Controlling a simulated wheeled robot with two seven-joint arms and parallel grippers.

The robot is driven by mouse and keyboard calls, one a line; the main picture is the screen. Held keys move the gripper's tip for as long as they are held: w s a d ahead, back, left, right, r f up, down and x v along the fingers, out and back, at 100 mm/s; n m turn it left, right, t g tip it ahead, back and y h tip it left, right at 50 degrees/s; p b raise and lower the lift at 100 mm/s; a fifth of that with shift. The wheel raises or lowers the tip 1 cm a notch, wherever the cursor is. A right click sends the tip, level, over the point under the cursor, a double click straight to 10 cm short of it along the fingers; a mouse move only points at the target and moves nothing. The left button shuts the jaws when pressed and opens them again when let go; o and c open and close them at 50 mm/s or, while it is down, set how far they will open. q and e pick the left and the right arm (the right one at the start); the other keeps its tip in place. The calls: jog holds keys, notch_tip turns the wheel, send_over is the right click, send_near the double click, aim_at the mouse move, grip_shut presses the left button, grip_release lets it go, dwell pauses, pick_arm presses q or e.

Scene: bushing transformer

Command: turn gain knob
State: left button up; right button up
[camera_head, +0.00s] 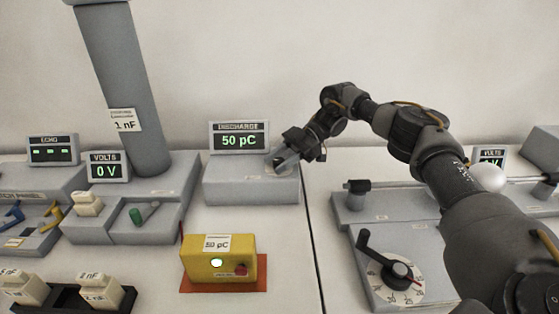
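My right arm comes in from the right, and its gripper (284,159) is at the right end of the top of the grey discharge box (235,189). The gripper covers the spot where its fingers meet the box. No gain knob can be made out there, and I cannot tell whether the fingers are apart or closed. A display (240,137) labelled discharge stands on the back of this box and reads 50 pC. My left gripper is not in view.
A yellow box (219,264) marked 50 pC stands in front. A volts display (107,168) reading 0 V and a tall grey column (129,85) stand left. A black-handled dial (393,277) lies right, under my arm. White table between the boxes is clear.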

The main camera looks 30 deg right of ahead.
jog(key=shift+o, duration=0.7)
jog(key=shift+d, duration=0.1)
jog(key=b+v, duration=0.1)
jog(key=v, duration=0.9)
jog(key=shift+d+r, duration=0.15)
jog(key=shift+d, duration=0.15)
